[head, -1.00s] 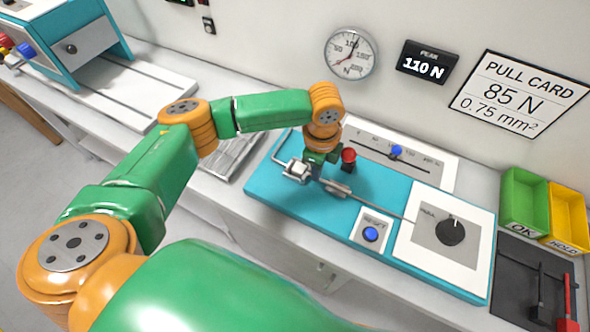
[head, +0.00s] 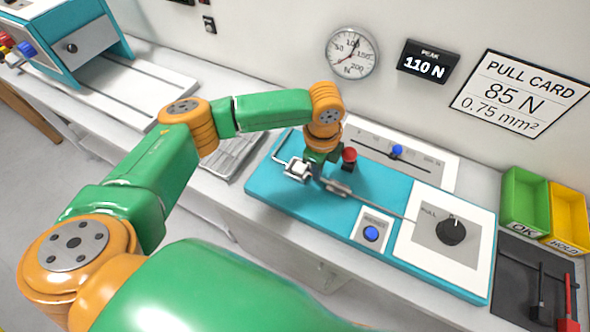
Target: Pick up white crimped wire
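I cannot make out a white crimped wire; it may be hidden at my gripper or too small to see. My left gripper (head: 316,167) points down over the turquoise pull tester (head: 300,208), beside its metal clamp (head: 297,168). Its fingertips are too small and too covered to show whether they are open or hold anything. A grey metal piece (head: 338,187) with a thin rod lies just right of the gripper and runs toward the white panel with the black knob (head: 451,230). My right gripper is out of view.
A red knob (head: 349,155) stands close to the gripper. The tester has a blue button (head: 371,234). Green (head: 525,197) and yellow (head: 568,212) bins stand at the right, behind a dark tray (head: 512,265) with black and red tools or leads. A gauge (head: 352,53) hangs on the wall.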

